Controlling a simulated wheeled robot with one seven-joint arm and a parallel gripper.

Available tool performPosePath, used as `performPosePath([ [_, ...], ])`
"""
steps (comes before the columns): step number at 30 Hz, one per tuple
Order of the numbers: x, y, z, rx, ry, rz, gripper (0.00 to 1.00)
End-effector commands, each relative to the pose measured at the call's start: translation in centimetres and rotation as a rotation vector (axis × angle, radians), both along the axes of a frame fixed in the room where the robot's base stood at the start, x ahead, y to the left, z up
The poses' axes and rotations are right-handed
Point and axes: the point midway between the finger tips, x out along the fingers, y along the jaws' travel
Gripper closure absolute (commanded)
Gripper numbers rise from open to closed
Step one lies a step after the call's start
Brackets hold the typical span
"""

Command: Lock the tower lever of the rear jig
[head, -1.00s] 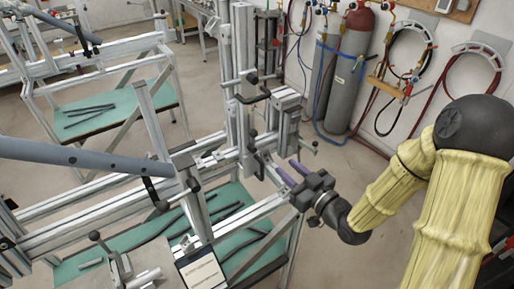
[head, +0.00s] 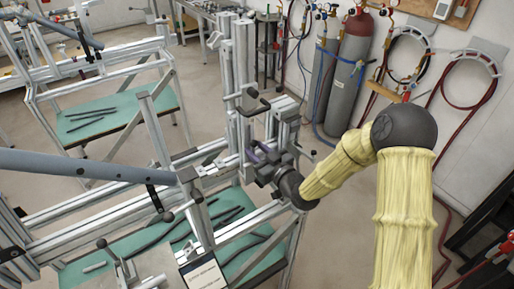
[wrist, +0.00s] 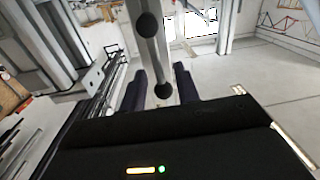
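My gripper (head: 256,154) is beside the tower's lower part, below that handle, and covers some of the fittings there. In the wrist view a pale bar with two black ball knobs runs down from the top: an upper knob (wrist: 147,25) and a lower knob (wrist: 163,91). The two dark fingers (wrist: 160,80) are apart, with the lower knob appearing in the gap between them. Contact with the knob cannot be told.
A long grey-blue tube (head: 90,165) lies across the jig at left. A green shelf (head: 225,210) with dark bars is below. Gas cylinders (head: 345,80) and hose reels stand by the back wall. Floor is free behind the tower.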

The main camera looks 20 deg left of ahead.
Motion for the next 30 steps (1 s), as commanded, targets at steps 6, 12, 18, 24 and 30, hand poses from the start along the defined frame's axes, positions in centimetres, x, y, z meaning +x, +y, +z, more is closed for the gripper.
performPosePath([
  [6,0.15,0.24,-0.03,0.000,0.000,0.000,0.68],
  [12,0.15,0.20,-0.03,0.000,0.000,0.000,0.90],
  [18,0.14,0.19,-0.02,0.000,0.000,0.000,1.00],
  [24,0.16,0.33,-0.08,-0.004,-0.005,0.002,1.00],
  [30,0.29,1.17,-0.28,-0.027,-0.035,0.015,1.00],
])
